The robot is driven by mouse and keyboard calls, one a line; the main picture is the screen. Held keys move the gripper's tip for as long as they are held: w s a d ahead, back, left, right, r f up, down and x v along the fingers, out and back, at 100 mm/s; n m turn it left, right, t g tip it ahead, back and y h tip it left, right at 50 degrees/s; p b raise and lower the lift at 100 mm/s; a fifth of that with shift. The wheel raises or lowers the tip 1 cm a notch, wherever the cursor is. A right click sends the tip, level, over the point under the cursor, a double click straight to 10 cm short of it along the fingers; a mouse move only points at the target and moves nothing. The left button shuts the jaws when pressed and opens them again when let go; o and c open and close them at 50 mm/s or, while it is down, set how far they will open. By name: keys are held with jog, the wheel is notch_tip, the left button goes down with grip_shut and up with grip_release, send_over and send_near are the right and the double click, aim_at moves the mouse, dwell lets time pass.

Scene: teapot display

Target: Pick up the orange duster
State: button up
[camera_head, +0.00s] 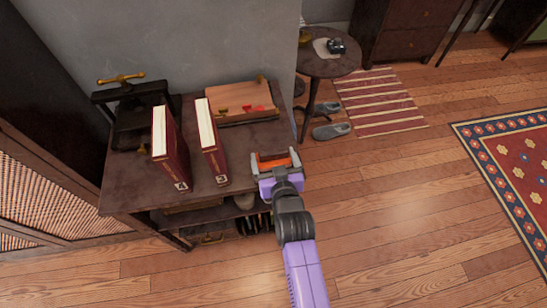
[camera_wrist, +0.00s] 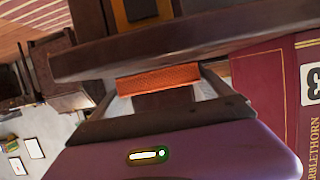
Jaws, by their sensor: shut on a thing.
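The orange duster (camera_head: 274,163) is between the jaws of my gripper (camera_head: 276,158) at the front right corner of the dark table. In the wrist view the duster shows as an orange textured strip (camera_wrist: 158,80) spanning the gap between my fingers. My gripper is shut on it. Most of the duster is hidden by the jaws and the purple gripper body. I cannot tell whether it touches the table.
The dark table (camera_head: 243,175) bears two upright red books, numbered 4 (camera_head: 170,150) and 3 (camera_head: 211,140). A wooden board (camera_head: 232,100) with small items and a black press (camera_head: 130,105) stand behind. A round side table (camera_head: 325,66) is farther back.

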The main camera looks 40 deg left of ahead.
aim_at(274, 152)
notch_tip(274, 152, up, 20)
jog(key=shift+f+p, duration=0.2)
jog(key=shift+p, duration=0.2)
jog(key=o, duration=0.8)
jog(key=c, duration=0.6)
